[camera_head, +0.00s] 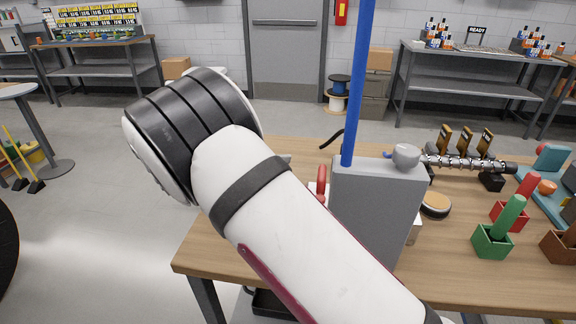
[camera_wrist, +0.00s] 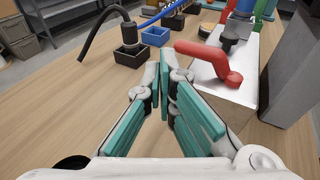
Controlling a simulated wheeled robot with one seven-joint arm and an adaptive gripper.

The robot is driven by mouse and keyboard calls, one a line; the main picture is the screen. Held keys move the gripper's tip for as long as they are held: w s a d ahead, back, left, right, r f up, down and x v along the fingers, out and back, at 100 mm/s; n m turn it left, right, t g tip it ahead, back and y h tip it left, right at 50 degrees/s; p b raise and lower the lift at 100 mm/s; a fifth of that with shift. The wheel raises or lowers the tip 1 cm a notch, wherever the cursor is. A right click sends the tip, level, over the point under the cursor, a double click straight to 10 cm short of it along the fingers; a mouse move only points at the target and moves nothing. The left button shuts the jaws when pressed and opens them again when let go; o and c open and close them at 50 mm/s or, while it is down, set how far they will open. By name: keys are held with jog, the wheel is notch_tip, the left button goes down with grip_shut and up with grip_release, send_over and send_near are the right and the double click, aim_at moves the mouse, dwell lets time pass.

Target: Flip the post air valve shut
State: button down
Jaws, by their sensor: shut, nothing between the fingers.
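The red valve lever (camera_wrist: 205,57) lies across the top of a silver block (camera_wrist: 222,84) in the wrist view, its pivot at the right end and its free end pointing left. In the head view only a small part of the red lever (camera_head: 321,184) shows, between my arm and a grey box. My gripper (camera_wrist: 164,72) has its teal fingers together with nothing between them. Its tips are just left of the lever's free end and look apart from it, though depth is hard to judge. My arm hides the gripper in the head view.
A grey box (camera_head: 374,205) stands right of the lever, with a blue post (camera_head: 357,85) rising near it. A black holder (camera_wrist: 131,55) and blue holder (camera_wrist: 156,36) stand beyond the fingers. A green holder (camera_head: 491,241) is at right. The wooden table (camera_wrist: 60,110) is clear at left.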

jog(key=w+a+r+b, duration=0.1)
jog(key=a, duration=0.5)
jog(key=shift+w+a+r, duration=0.15)
jog(key=shift+w+a, duration=0.1)
jog(key=shift+a, duration=0.15)
